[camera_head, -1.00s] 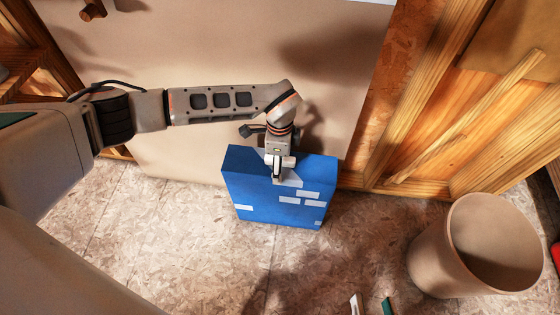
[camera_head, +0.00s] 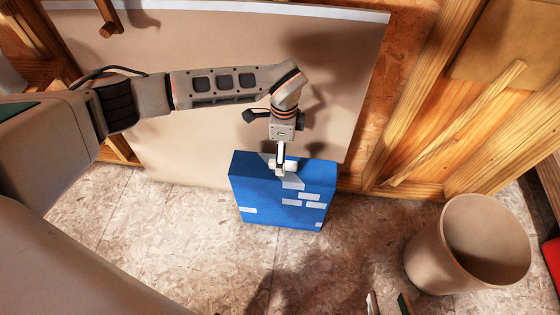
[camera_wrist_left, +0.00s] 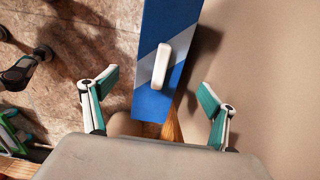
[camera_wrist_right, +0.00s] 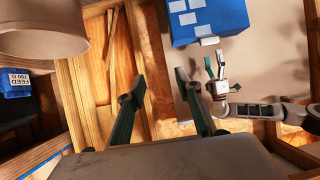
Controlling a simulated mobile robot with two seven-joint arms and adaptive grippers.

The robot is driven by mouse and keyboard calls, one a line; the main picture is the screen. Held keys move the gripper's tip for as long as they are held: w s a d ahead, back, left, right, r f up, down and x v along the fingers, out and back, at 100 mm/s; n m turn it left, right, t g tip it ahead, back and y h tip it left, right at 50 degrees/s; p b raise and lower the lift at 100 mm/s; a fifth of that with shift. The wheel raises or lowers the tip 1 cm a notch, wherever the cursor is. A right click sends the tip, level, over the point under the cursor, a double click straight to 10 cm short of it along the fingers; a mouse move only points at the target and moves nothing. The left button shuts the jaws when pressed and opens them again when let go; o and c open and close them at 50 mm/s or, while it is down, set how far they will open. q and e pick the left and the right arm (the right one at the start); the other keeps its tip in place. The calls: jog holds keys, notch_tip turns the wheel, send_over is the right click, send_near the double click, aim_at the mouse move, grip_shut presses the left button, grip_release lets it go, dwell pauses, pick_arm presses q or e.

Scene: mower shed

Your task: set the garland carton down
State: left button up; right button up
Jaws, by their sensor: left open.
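The garland carton (camera_head: 300,213) is a blue box with pale rectangles and a grey band. It stands upright on the floor in front of a large tan panel. A white handle (camera_wrist_left: 160,66) is on its top face. My left gripper (camera_head: 282,154) is open just above the handle. In the left wrist view its fingers (camera_wrist_left: 158,82) are spread wide on both sides of the carton, clear of it. My right gripper (camera_head: 387,302) shows only its fingertips at the bottom edge of the head view. In the right wrist view it (camera_wrist_right: 160,75) is open and empty, with the carton (camera_wrist_right: 205,20) beyond.
A tan bin (camera_head: 430,255) stands on the floor right of the carton. The tan panel (camera_head: 190,150) leans close behind the carton, against wooden framing (camera_head: 400,110). A blue feed sack (camera_wrist_right: 15,85) shows in the right wrist view. The floor (camera_head: 130,225) left of the carton is clear.

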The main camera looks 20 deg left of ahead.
pick_arm(q)
notch_tip(320, 180, up, 3)
jog(key=shift+p, duration=0.35)
jog(key=shift+r, duration=0.3)
pick_arm(e)
jog(key=shift+s+d+f, duration=0.55)
jog(key=shift+d+f, duration=0.05)
jog(key=shift+f, duration=0.25)
jog(key=shift+w+a+r+n, duration=0.1)
jog(key=shift+w+r+n, duration=0.05)
jog(key=shift+n, duration=0.15)
